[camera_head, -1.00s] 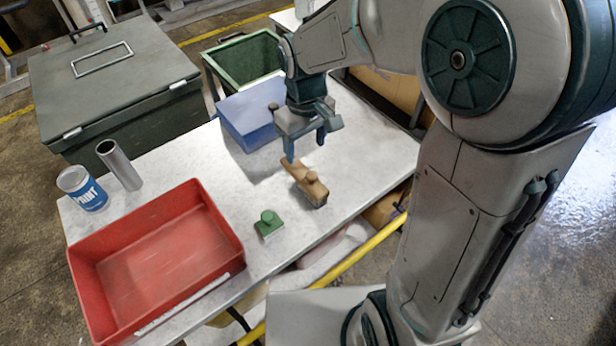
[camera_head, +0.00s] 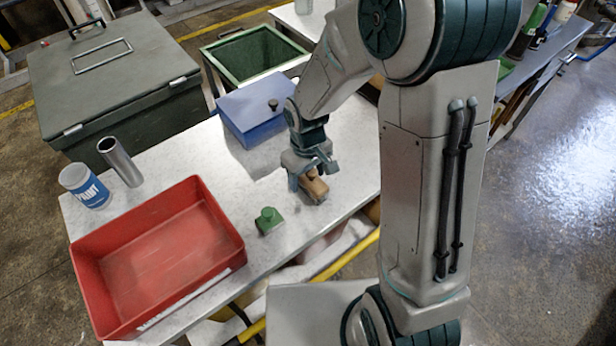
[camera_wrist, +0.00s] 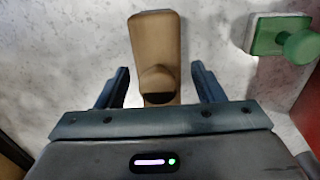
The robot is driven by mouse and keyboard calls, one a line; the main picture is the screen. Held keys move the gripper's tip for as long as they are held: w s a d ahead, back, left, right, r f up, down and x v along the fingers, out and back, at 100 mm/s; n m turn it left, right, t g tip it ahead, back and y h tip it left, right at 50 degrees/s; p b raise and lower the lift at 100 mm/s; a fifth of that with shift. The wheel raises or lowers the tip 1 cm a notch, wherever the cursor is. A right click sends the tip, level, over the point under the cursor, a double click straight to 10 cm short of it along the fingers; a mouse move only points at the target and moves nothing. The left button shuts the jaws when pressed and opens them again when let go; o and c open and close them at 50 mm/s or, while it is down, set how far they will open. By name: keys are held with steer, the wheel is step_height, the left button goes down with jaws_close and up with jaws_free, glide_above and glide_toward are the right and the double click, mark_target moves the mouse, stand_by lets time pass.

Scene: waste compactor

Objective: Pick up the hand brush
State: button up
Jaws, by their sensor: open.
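The hand brush (camera_head: 316,189) lies on the light table, its brown wooden body partly hidden under my gripper in the head view. In the wrist view the brush (camera_wrist: 155,45) runs lengthwise between the fingers, with a rounded knob near the palm. My gripper (camera_head: 308,180) is open, pointing down over the brush. In the wrist view its two fingers (camera_wrist: 160,85) stand on either side of the brush with a visible gap on each side. The bristles are hidden.
A small green knobbed block (camera_head: 268,221) sits left of the brush, near a red tray (camera_head: 160,262). A blue box (camera_head: 256,112) stands behind. A paint can (camera_head: 85,187) and a metal tube (camera_head: 120,162) are at the table's left. The table (camera_head: 200,150) is clear between them.

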steer(key=c, duration=1.2)
steer(key=shift+r, duration=0.8)
steer(key=r, duration=0.3)
steer(key=shift+d+b, duration=0.2)
steer(key=shift+b, duration=0.1)
steer(key=s+d+r, duration=0.6)
steer(key=d, duration=0.3)
steer(key=shift+d+r+b, duration=0.25)
steer(key=shift+d+b, duration=0.05)
steer(key=shift+b, duration=0.15)
steer(key=shift+o, duration=1.2)
steer(key=shift+f, duration=0.1)
